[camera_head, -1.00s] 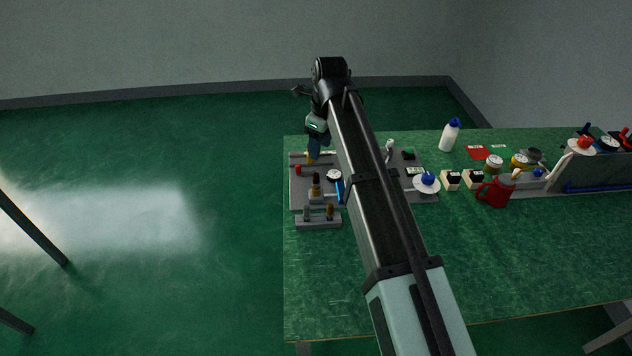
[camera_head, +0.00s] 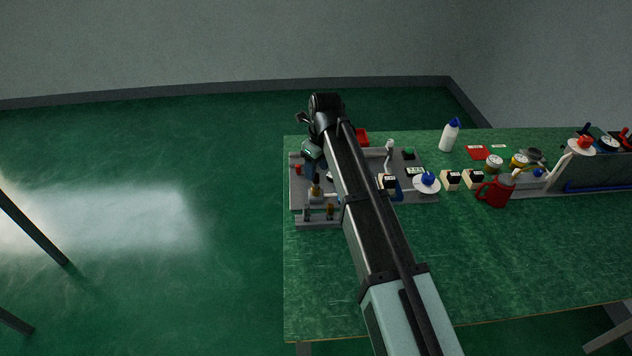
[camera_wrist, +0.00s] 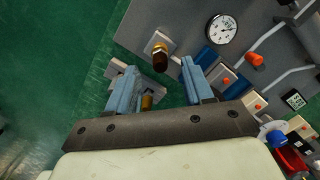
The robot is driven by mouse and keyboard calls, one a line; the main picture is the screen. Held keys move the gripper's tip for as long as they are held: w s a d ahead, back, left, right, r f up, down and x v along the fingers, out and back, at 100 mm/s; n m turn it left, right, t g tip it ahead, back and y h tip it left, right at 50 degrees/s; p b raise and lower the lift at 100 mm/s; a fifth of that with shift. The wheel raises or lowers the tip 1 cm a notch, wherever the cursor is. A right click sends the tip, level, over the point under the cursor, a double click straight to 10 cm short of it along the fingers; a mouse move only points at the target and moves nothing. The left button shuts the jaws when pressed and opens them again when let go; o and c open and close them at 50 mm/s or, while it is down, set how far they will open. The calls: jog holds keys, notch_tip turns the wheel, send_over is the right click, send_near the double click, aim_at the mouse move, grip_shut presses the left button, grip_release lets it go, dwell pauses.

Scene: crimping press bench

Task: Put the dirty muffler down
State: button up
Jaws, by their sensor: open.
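My gripper (camera_wrist: 156,78) is open in the wrist view, its two blue fingers apart. A small brass muffler-like piece (camera_wrist: 147,102) shows between the fingers near their base, apparently in the grey rack below; I cannot tell whether a finger touches it. A darker brown piece on a brass fitting (camera_wrist: 160,58) stands on a square block just beyond the fingertips. In the head view the rack (camera_head: 318,222) at the bench's left edge holds brownish upright pieces, with my gripper (camera_head: 312,172) above and behind it. Which piece is the dirty muffler is not clear.
A grey panel in the wrist view carries a round gauge (camera_wrist: 221,29), levers and an orange-topped knob (camera_wrist: 255,59). In the head view, a red jug (camera_head: 497,191), a white bottle (camera_head: 450,135) and small boxes stand right of my arm. The front bench is clear.

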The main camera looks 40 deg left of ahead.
aim_at(315, 182)
jog(key=shift+a+f, duration=0.15)
jog(key=shift+f, duration=1.15)
jog(key=shift+a+f, duration=0.15)
jog(key=shift+f, duration=1.15)
jog(key=shift+c, duration=0.5)
grip_shut()
